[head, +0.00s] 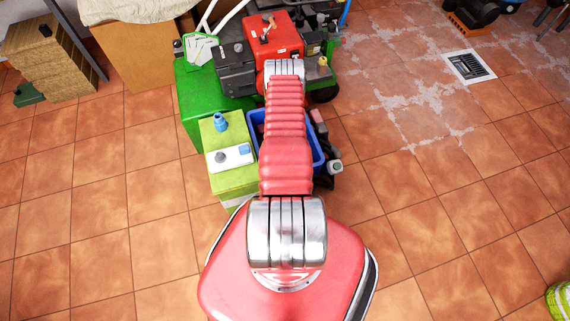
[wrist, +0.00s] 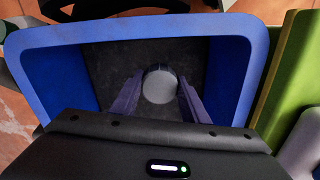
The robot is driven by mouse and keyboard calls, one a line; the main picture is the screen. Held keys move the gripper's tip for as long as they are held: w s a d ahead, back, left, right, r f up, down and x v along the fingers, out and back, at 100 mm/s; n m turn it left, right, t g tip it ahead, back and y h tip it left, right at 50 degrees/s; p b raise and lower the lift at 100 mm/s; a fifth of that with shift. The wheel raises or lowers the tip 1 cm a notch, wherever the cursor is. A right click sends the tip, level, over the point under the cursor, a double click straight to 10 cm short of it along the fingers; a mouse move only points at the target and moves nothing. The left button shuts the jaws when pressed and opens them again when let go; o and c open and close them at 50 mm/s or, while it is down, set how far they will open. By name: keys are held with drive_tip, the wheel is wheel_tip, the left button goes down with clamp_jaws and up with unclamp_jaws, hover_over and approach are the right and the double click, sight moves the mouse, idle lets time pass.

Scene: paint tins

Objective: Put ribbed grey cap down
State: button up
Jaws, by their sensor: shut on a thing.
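The grey cap (wrist: 160,86) shows in the wrist view as a pale round disc with a darker side; its ribs are too small to make out. My gripper (wrist: 161,95) is shut on it, with one dark finger on each side. The cap is over or inside the blue crate (wrist: 258,60), above its dark floor; I cannot tell whether it touches the floor. In the head view my arm hides the cap and my gripper, and only parts of the blue crate (head: 319,158) show beside the arm.
A yellow-green box (head: 232,182) stands left of the crate, with a blue object (head: 220,122) and a white item (head: 230,157) on top. A green box (head: 205,105) and a red machine (head: 275,38) are behind. Small dark items sit right of the crate.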

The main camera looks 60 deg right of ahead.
drive_tip(key=shift+f, duration=0.1)
drive_tip(key=shift+f, duration=2)
drive_tip(key=o, duration=1.2)
drive_tip(key=shift+f, duration=0.1)
drive_tip(key=shift+c, duration=0.2)
drive_tip(key=shift+r, duration=6.1)
drive_tip(key=shift+w, duration=0.1)
